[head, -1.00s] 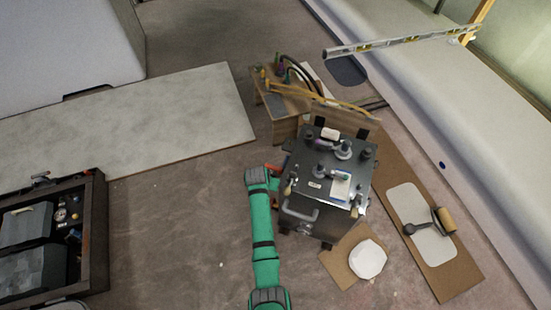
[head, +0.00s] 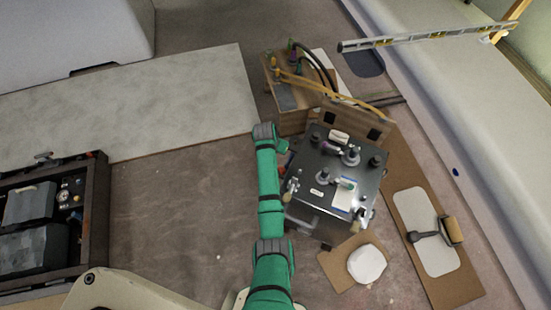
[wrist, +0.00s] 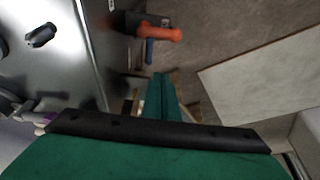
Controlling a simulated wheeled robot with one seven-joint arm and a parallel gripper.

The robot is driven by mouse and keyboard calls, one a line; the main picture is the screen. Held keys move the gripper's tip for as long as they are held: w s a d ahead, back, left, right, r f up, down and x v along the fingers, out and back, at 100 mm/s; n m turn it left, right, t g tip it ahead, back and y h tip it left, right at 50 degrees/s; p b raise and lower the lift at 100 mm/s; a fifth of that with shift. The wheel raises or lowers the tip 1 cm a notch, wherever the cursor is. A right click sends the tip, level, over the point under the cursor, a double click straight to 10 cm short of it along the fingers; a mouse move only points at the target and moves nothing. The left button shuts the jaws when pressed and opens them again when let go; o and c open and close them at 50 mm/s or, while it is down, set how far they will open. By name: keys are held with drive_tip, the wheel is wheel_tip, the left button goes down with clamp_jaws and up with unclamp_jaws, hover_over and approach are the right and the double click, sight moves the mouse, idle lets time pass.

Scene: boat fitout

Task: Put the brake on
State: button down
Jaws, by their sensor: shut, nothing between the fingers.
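A dark metal cart (head: 325,205) with knobs and fittings on its top stands right of centre in the head view. At its left side a small red-orange part shows beside my arm. In the wrist view an orange handle (wrist: 158,32) on a dark mount sticks out from the metal side of the cart (wrist: 90,40), with a blue piece (wrist: 149,52) close under it. I cannot tell which part is the brake. My gripper (wrist: 160,78) is shut and empty, its fingertips below the orange handle and apart from it. In the head view my arm hides most of the gripper.
A wooden box with hoses (head: 285,118) stands behind the cart. A pale board (head: 130,105) lies to the left, and a dark tool case (head: 95,225) is at the far left. A white lidded tub (head: 367,263) is in front. Floor left of my arm is clear.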

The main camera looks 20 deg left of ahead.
drive_tip(key=shift+s+f, duration=0.2)
drive_tip(key=shift+f, duration=4.85)
